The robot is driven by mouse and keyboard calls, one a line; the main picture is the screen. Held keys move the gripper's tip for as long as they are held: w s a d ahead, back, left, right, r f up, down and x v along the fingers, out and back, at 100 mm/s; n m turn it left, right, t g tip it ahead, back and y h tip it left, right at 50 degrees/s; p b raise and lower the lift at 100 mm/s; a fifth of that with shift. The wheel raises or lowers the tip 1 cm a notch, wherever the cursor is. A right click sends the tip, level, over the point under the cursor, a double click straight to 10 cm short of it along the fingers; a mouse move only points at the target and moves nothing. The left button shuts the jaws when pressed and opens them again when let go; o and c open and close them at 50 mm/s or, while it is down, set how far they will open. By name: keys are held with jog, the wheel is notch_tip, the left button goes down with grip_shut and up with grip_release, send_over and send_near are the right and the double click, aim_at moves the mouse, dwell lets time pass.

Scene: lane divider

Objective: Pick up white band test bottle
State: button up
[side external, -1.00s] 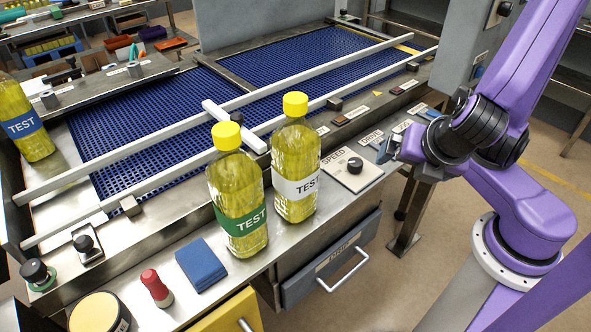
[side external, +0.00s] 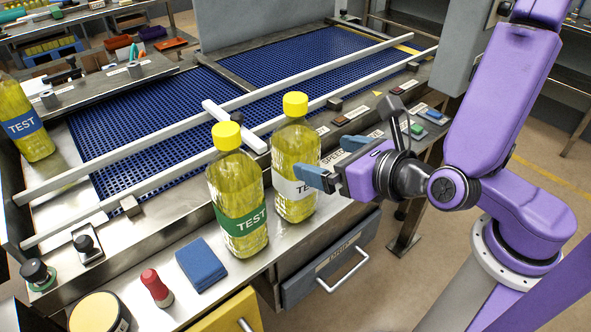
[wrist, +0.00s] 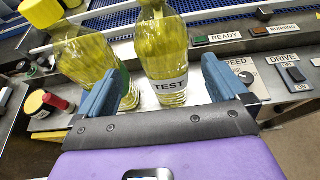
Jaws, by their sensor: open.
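The white band test bottle (side external: 296,168) stands upright on the metal ledge, with a yellow cap and yellow liquid. It also shows in the wrist view (wrist: 163,58), ahead of my gripper and between the lines of the two fingers. My gripper (side external: 338,160) is open with blue fingers, at the right side of this bottle; one finger overlaps its band in the side view. In the wrist view my gripper (wrist: 160,85) has nothing held between its fingers. The green band test bottle (side external: 238,195) stands close on the left, also upright, and appears behind the left finger in the wrist view (wrist: 85,58).
A blue band test bottle (side external: 24,122) stands at far left. The blue conveyor (side external: 170,125) with white rails lies behind the bottles. A blue pad (side external: 202,265), red marker (side external: 156,287) and yellow-topped round tin (side external: 95,312) sit front left. Control switches line the right ledge.

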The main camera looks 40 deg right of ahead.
aim_at(309, 153)
jog(key=x, duration=0.9)
jog(key=shift+s+d+f, duration=0.1)
jog(key=shift+d+f, duration=0.1)
jog(key=shift+d, duration=0.05)
jog(key=shift+w+f, duration=0.25)
jog(key=shift+w, duration=0.35)
jog(key=shift+c, duration=0.3)
jog(key=shift+a+r, duration=0.1)
jog(key=c, duration=1.7)
jog(key=shift+c, duration=0.2)
jog(key=shift+r, duration=0.1)
